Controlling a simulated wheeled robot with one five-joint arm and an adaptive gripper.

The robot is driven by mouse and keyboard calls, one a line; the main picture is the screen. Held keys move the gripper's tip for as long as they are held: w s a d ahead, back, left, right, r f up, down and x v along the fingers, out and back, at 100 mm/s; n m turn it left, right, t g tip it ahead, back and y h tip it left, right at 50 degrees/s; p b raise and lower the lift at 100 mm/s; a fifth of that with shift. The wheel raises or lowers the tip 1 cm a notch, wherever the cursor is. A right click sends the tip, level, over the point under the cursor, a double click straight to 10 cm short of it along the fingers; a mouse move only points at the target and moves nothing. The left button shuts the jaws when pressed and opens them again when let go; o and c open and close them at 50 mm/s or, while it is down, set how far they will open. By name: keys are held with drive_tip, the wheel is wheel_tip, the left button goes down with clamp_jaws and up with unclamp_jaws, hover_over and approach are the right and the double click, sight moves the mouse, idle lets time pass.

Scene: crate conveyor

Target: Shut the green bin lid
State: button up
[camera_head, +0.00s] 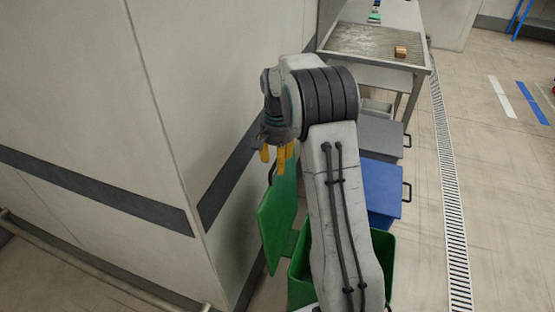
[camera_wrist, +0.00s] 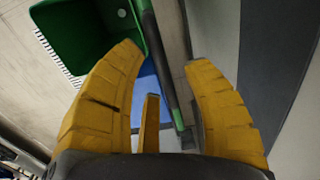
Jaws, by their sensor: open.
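The green bin (camera_head: 300,276) stands at the bottom centre of the head view, partly hidden behind my arm. Its green lid (camera_head: 277,222) is open and hangs steeply on the left side of the bin, near the wall. My gripper (camera_head: 274,153) has yellow fingers pointing down, above the upper end of the lid. In the wrist view the open bin (camera_wrist: 92,30) shows at the upper left. The lid (camera_wrist: 158,60) appears there edge-on, between the fingertips of my gripper (camera_wrist: 163,55). The gripper is open, and I cannot tell whether a finger touches the lid.
A blue bin (camera_head: 382,188) and a grey bin (camera_head: 381,135) with dark handles stand behind the green one. A metal table (camera_head: 365,41) bears a small brown box (camera_head: 400,51). A pale wall (camera_head: 215,90) is close on the left. The floor beside the drain grate (camera_head: 449,190) is clear.

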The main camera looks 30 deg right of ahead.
clamp_jaws()
idle(0.3)
drive_tip(key=shift+s+f, duration=0.1)
drive_tip(key=shift+s, duration=0.05)
idle(0.3)
